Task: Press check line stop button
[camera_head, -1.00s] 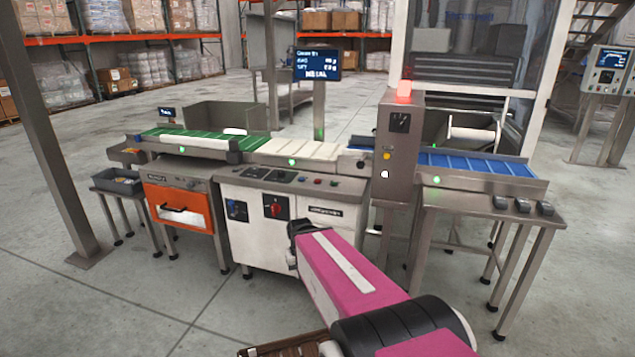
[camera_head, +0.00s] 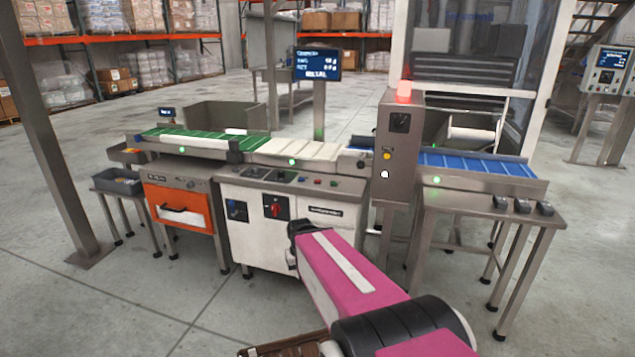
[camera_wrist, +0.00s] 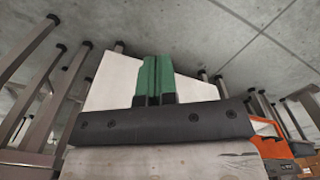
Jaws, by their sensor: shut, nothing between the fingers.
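The check line is the machine with a white cabinet (camera_head: 250,235) in the middle of the head view. Its control ledge carries a small red button (camera_head: 318,182) right of a dark panel; any label is too small to read. A red knob (camera_head: 275,210) sits on a black plate on the cabinet front. My gripper (camera_wrist: 155,62), with green fingers, shows in the wrist view, shut and empty, before a pale surface. Whether the fingers touch it cannot be told. In the head view my pink arm reaches toward the cabinet, and the gripper is hidden.
A grey metal detector post (camera_head: 397,150) with a red lamp stands right of the ledge. A blue conveyor (camera_head: 470,162) runs right from it, over a steel table. An orange drawer unit (camera_head: 182,208) stands left. The floor at front left is clear.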

